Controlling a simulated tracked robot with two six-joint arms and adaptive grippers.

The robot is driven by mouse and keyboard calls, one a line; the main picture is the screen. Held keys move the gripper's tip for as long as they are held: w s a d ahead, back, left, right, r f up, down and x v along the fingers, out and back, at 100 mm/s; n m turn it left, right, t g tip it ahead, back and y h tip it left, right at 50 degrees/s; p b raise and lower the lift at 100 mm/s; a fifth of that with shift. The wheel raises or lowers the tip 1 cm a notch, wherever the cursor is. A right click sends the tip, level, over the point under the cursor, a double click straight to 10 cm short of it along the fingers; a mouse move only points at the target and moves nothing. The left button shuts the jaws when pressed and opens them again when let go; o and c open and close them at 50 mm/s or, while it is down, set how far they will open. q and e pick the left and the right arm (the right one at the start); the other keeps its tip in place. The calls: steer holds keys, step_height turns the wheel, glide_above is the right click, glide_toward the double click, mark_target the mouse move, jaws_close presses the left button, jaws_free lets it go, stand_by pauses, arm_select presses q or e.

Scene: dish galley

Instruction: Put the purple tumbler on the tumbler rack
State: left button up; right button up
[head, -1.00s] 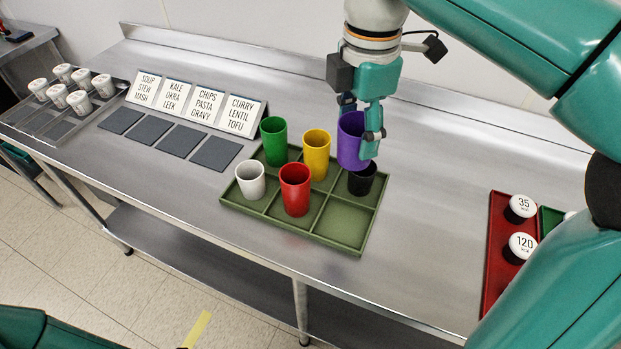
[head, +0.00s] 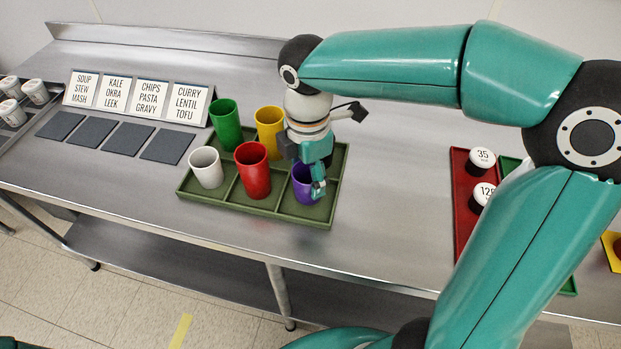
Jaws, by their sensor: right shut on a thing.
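The purple tumbler (head: 303,190) is upright in the front right compartment of the green tumbler rack (head: 262,207). My right gripper (head: 314,178) is shut on the purple tumbler from above, with one finger down its right side. I cannot tell whether the tumbler's base touches the rack floor. My left gripper is out of view.
The rack also holds a green tumbler (head: 226,124), a yellow one (head: 269,126), a white one (head: 206,167) and a red one (head: 252,170). Label cards (head: 155,99) stand behind dark pads (head: 123,138) at left. A red tray (head: 464,200) with lidded cups lies at right.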

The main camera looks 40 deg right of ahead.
step_height(320, 180, down, 2)
steer(key=shift+f, duration=0.1)
steer(key=o, duration=1.1)
steer(key=shift+o, duration=0.2)
